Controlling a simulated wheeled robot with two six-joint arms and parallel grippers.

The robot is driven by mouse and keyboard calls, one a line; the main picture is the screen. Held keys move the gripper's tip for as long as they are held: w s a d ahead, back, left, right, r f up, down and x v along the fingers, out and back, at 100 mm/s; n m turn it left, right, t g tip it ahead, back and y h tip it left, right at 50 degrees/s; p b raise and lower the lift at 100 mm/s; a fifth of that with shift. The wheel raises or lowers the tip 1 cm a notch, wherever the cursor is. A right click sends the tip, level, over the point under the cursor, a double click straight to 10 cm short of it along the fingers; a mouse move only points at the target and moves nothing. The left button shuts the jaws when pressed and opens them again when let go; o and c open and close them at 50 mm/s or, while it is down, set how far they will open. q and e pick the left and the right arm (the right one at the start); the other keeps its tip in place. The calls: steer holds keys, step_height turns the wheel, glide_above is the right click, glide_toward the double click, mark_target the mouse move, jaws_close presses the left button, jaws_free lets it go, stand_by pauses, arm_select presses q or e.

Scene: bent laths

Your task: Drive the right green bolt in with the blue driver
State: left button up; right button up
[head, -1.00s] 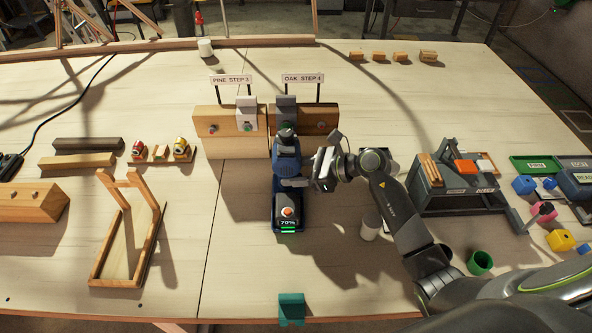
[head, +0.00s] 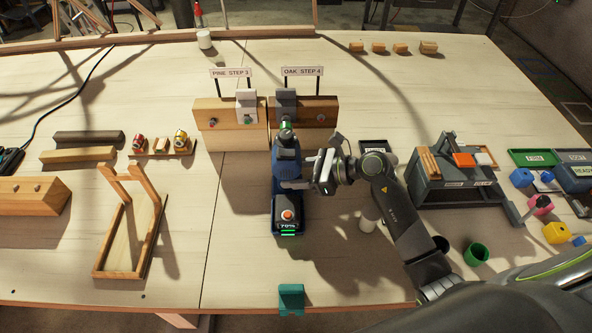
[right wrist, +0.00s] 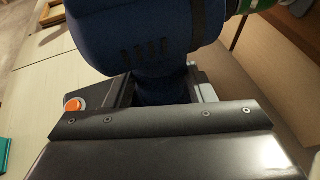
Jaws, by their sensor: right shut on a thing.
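The blue driver (head: 287,165) stands in front of the oak block (head: 315,108), its nose toward the grey bracket (head: 286,101) there. A green collar (head: 287,125) shows at its nose, and also in the right wrist view (right wrist: 241,6). My right gripper (head: 306,182) is shut on the driver from its right side. The right green bolt is hidden behind the nose, so I cannot tell whether they touch. The left green bolt (head: 248,121) shows on the white bracket (head: 247,104) of the pine block (head: 218,118). My left gripper is out of view.
A wooden frame (head: 130,228) stands left of the driver. A grey rack (head: 455,180) and a green cup (head: 476,254) are on the right, near my right arm. A teal block (head: 291,298) sits at the front edge.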

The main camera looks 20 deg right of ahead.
steer(key=shift+r, duration=0.2)
steer(key=shift+r+p, duration=1.35)
steer(key=shift+r, duration=0.6)
